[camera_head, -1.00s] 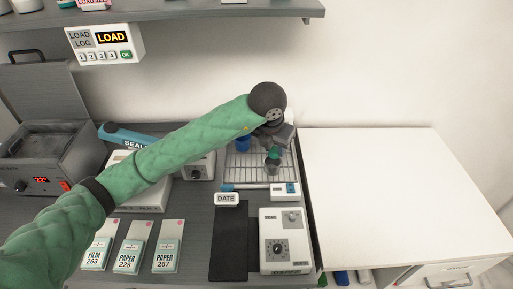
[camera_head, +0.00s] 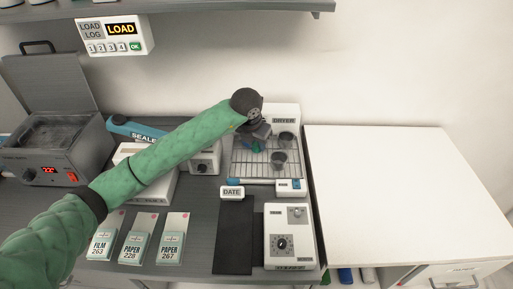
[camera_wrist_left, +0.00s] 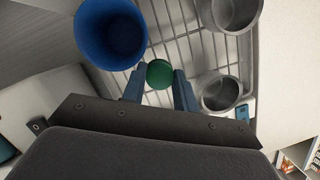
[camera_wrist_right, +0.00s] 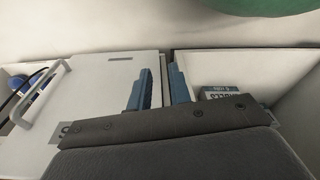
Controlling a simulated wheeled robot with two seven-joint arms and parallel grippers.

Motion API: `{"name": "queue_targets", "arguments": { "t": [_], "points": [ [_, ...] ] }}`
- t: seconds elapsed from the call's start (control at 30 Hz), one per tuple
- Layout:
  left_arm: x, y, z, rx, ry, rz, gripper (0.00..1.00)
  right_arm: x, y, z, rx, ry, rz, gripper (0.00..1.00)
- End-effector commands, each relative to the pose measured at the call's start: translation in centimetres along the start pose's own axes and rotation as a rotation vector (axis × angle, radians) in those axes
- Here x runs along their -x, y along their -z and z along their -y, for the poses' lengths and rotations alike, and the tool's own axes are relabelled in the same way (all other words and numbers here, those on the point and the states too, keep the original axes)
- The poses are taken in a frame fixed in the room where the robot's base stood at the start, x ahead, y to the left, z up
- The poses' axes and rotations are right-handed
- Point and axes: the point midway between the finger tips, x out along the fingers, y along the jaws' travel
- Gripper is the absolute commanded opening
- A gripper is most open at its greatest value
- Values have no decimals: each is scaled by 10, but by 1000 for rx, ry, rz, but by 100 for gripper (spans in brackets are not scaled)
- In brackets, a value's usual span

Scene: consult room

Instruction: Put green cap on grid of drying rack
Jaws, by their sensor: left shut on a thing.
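The green cap (camera_wrist_left: 159,74) is between the fingertips of my left gripper (camera_wrist_left: 160,80), which is shut on it. In the head view the green cap (camera_head: 257,148) shows just under my left gripper (camera_head: 257,140), over the left part of the drying rack's wire grid (camera_head: 262,174). The grid (camera_wrist_left: 183,48) lies beneath the cap in the left wrist view; I cannot tell whether the cap touches it. My right gripper (camera_wrist_right: 160,75) shows only in the right wrist view, its fingers a little apart with nothing between them.
A blue cup (camera_wrist_left: 111,32) stands close left of the cap. Two metal cups, a nearer one (camera_head: 279,158) and a farther one (camera_head: 286,138), stand on the right of the rack. The white surface (camera_head: 400,190) to the right is bare.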

Motion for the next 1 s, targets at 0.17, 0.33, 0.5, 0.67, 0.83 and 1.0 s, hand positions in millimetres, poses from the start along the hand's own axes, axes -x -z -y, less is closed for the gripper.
{"name": "queue_targets", "arguments": {
  "t": [0.17,0.33,0.5,0.67,0.83,1.0],
  "points": [
    [-21,6,0,1,1,0,8,4,-1,4,-2,4,4,20],
    [-22,6,0,1,1,1,8,9,9,11,-6,11,-9,20],
    [-23,7,1,1,1,0,8,6,9,16,-10,17,-4,20],
    [-24,7,0,1,1,0,8,9,9,19,-12,20,3,20],
    [-24,7,1,1,1,0,38,15,14,17,-11,19,-8,20],
    [-24,7,1,1,1,0,38,13,8,10,-6,11,0,20]
  ]
}}
